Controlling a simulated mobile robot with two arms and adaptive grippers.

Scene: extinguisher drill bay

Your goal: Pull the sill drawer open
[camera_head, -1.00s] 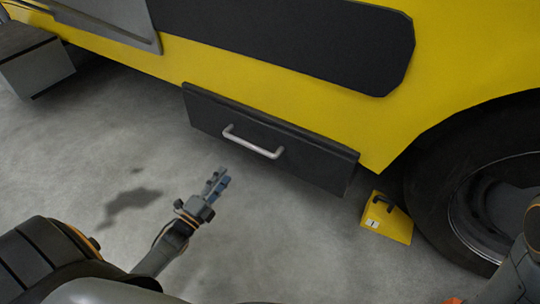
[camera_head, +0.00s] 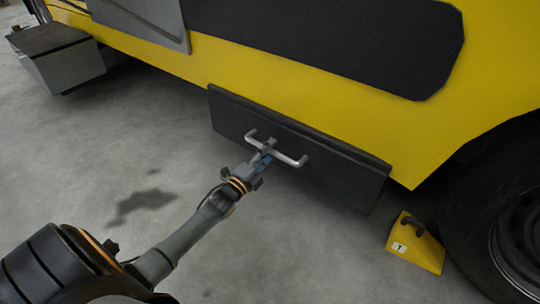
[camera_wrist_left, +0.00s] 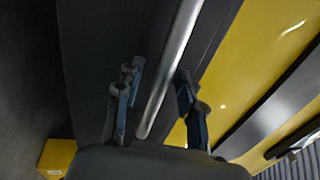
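The sill drawer's dark front (camera_head: 345,180) sits under the yellow vehicle side and looks shut. Its pale bar handle (camera_head: 291,158) runs along the front. My left gripper (camera_head: 267,150) is at the middle of the handle and hides part of it. In the left wrist view the handle bar (camera_wrist_left: 170,65) passes between the two fingers (camera_wrist_left: 160,88). The fingers are apart, with a gap showing on each side of the bar. The dark drawer front (camera_wrist_left: 105,35) lies behind. My right gripper is out of view.
A yellow wheel chock (camera_head: 416,246) with a dark handle stands on the floor at lower right, near a large tire (camera_head: 470,190). A grey step box (camera_head: 65,65) is at upper left. The concrete floor (camera_head: 310,255) before the drawer is clear.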

